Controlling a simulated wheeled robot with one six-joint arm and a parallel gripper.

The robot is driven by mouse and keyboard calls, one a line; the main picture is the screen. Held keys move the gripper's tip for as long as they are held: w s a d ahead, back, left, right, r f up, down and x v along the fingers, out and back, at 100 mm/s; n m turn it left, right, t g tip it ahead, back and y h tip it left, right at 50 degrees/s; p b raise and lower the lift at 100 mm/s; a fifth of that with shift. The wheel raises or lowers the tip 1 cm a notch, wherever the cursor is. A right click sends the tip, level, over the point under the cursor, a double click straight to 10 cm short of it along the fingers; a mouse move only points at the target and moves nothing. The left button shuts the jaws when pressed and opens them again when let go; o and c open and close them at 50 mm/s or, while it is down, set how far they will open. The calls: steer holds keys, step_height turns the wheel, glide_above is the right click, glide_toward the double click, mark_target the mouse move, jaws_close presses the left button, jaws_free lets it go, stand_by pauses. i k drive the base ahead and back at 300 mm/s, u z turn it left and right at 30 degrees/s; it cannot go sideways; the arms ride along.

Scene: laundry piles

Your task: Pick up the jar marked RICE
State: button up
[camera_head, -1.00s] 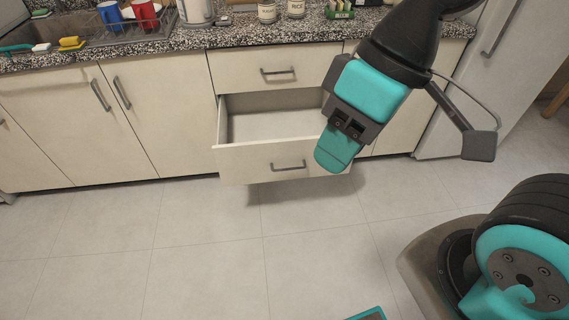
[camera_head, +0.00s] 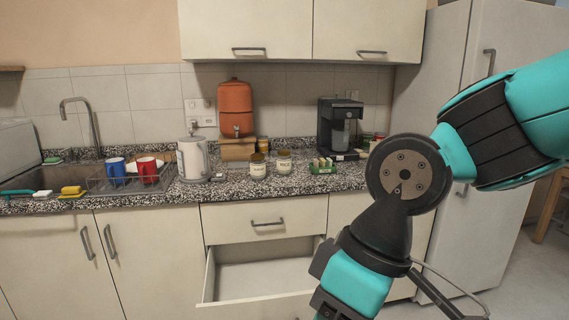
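Two glass jars with pale labels and dark lids stand side by side on the speckled counter (camera_head: 330,178): a left jar (camera_head: 257,168) and a right jar (camera_head: 284,163). The lettering is too small to read surely, so I cannot tell for certain which is marked RICE. My gripper (camera_head: 350,290) hangs at the bottom of the view, right of the open drawer and below counter height, apart from both jars. Its fingertips are cut off by the lower edge, so its opening is hidden.
An open, empty-looking drawer (camera_head: 262,279) juts out below the jars. A kettle (camera_head: 193,160) and an orange dispenser (camera_head: 236,108) stand left and behind. A green box (camera_head: 322,167) and coffee machine (camera_head: 339,125) stand right. Cupboards (camera_head: 300,30) hang above; a fridge (camera_head: 440,70) stands right.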

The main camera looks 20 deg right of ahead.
mark_target(283, 159)
steer(key=z, duration=0.45)
steer(key=i, duration=1.7)
steer(key=u, duration=0.35)
steer(key=i, duration=0.65)
steer(key=u, duration=0.3)
